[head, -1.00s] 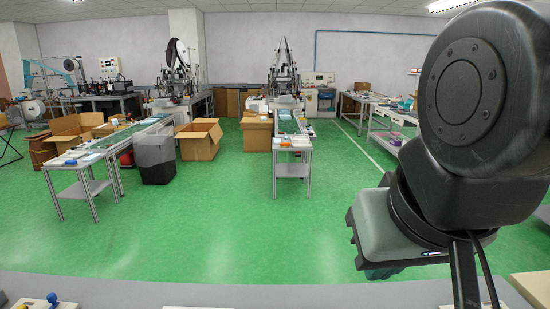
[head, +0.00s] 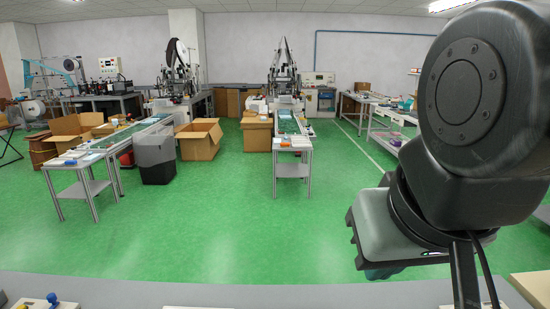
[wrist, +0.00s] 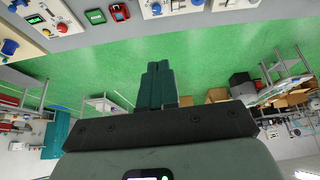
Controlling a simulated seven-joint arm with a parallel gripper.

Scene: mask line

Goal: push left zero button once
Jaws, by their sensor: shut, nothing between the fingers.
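My gripper (wrist: 158,85) is shut and empty in the wrist view, its dark green fingers pressed together. Its fingertips are apart from the controls at the top of that view. I cannot tell which control is the left zero button; no label is readable. In the head view my gripper's body (head: 385,235) hangs at the right, and its fingertips cannot be made out.
A white control box (wrist: 50,14) has a small display and a red knob; a blue knob (wrist: 10,47) stands at its left. Another blue knob (wrist: 156,8) is at top centre. The grey bench edge (head: 250,293) runs along the head view's bottom. Green floor (head: 240,230) beyond is clear.

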